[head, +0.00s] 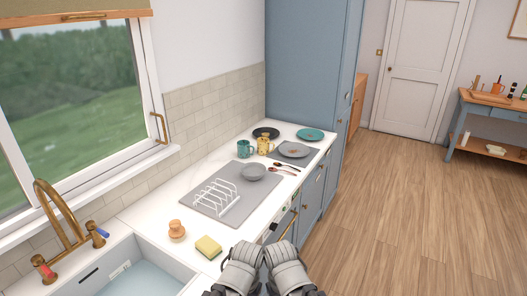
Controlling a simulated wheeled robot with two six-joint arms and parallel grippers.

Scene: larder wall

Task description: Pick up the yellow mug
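The yellow mug (264,146) stands upright on the white counter in the head view, toward the back. It is just right of a teal mug (244,149) and left of a grey mat with a plate. Two grey parts of my own arms show at the bottom middle, far from the mug. I make out no gripper fingers on either arm.
Dark spoons (283,169) lie right of the bowl. A grey plate (294,150), dark plate (266,132) and teal plate (310,134) surround the mug. A sponge (208,247) lies nearer.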

